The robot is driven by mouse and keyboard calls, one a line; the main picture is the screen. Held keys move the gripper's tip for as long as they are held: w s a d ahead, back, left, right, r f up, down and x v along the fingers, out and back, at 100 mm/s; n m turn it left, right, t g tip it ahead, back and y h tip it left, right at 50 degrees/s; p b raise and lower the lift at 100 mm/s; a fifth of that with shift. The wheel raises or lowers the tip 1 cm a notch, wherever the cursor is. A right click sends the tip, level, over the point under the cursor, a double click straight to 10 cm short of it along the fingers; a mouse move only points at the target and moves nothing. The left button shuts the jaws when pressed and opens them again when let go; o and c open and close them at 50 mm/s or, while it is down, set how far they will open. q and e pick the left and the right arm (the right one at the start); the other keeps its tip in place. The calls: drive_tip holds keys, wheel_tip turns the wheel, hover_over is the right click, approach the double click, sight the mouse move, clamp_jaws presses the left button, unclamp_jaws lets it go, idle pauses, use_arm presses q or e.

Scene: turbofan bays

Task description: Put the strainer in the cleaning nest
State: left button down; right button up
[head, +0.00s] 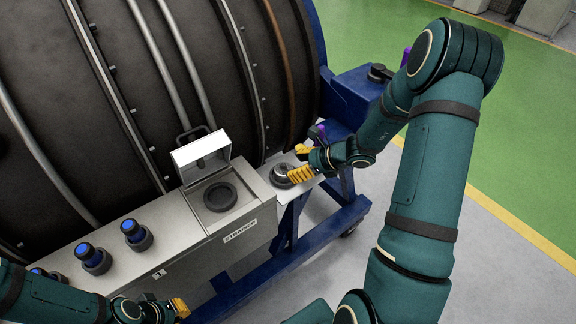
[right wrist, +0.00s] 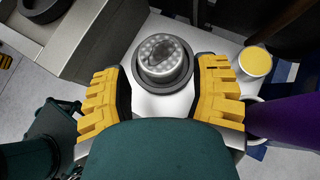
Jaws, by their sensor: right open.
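The strainer (head: 282,174), a round silver piece with a perforated top, sits upright inside a dark ring, the cleaning nest (right wrist: 187,76), on a light metal shelf. In the right wrist view the strainer (right wrist: 162,54) lies just ahead of and between the fingertips. My right gripper (right wrist: 165,88) is open, with yellow fingers apart on either side of the nest; whether they touch it is unclear. In the head view it also shows at the shelf (head: 303,163). My left gripper (head: 178,308) is at the bottom left, partly cut off, its opening unclear.
A metal box labelled STRAINER (head: 240,231) has its lid (head: 201,150) raised and a dark round seat (head: 220,196) inside. Blue-topped knobs (head: 133,230) stand to its left. A yellow-topped round container (right wrist: 255,62) is beside the right finger. The large dark engine casing rises behind.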

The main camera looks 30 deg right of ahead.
drive_tip(key=p+v, duration=0.1)
drive_tip(key=v, duration=0.7)
drive_tip(key=s+a+f+n+g+h, duration=0.1)
drive_tip(key=s+a+f+n+g, duration=0.1)
drive_tip(key=a+f+n, duration=0.3)
drive_tip(key=s+a+f+n+g, duration=0.2)
drive_tip(key=s+a+f+n, duration=0.2)
drive_tip(key=a+n, duration=0.9)
drive_tip(key=s+a+f+n+g+h, duration=0.1)
drive_tip(key=s+a+f+n+g, duration=0.2)
drive_tip(key=a+f+n, duration=0.4)
drive_tip(key=s+a+n, duration=0.1)
drive_tip(key=a, duration=0.2)
drive_tip(key=shift+a+n+h, duration=0.3)
drive_tip(key=shift+a+n, duration=0.05)
drive_tip(key=shift+n, duration=0.05)
